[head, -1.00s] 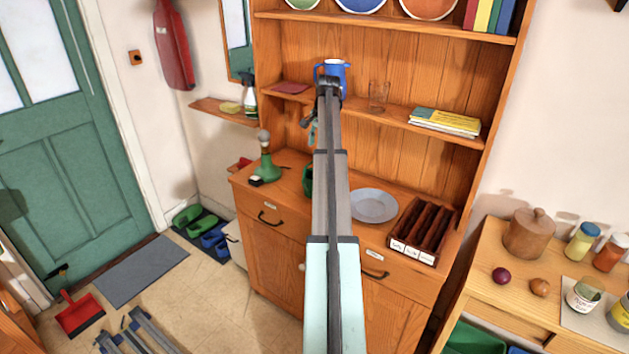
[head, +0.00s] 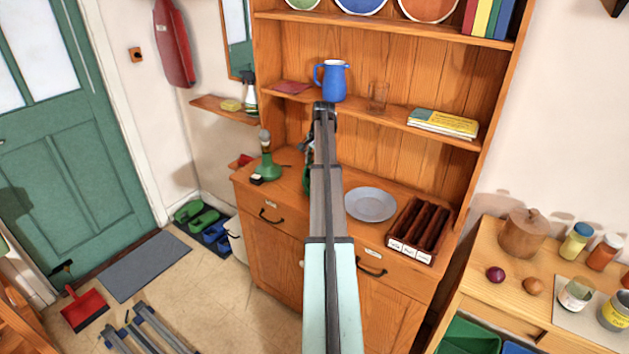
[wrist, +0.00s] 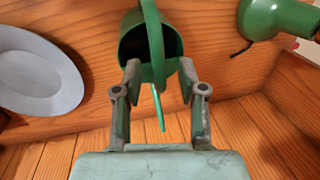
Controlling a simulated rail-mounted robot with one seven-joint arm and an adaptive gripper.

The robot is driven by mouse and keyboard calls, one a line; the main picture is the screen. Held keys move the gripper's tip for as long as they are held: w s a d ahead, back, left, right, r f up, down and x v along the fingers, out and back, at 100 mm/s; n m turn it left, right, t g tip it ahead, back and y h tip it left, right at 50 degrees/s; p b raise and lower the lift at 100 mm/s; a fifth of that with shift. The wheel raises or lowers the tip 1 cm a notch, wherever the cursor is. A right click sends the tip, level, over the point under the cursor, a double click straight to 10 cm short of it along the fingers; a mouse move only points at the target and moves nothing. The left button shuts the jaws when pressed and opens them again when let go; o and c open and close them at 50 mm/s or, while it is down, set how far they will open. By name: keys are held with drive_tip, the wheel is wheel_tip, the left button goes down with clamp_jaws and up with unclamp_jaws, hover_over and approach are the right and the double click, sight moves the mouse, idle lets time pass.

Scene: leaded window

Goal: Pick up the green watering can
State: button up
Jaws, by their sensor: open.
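The green watering can (head: 307,181) stands on the dresser's counter, mostly hidden behind my arm in the head view. In the wrist view the watering can (wrist: 130,45) shows its dark open mouth and an arched handle across it. A thin green part points down between my fingers. My gripper (wrist: 161,78) is open, with one finger on each side of the handle and close to the can's rim. I cannot tell whether the fingers touch it. In the head view my gripper is largely hidden by the arm.
A grey plate (head: 371,204) lies to the right of the can, and a green lamp (head: 266,168) stands to its left. A dark wooden divided tray (head: 418,230) is further right. A blue jug (head: 333,80) and a glass (head: 377,96) stand on the shelf above.

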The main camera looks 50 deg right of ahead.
drive_tip(key=shift+r, duration=0.1)
clamp_jaws()
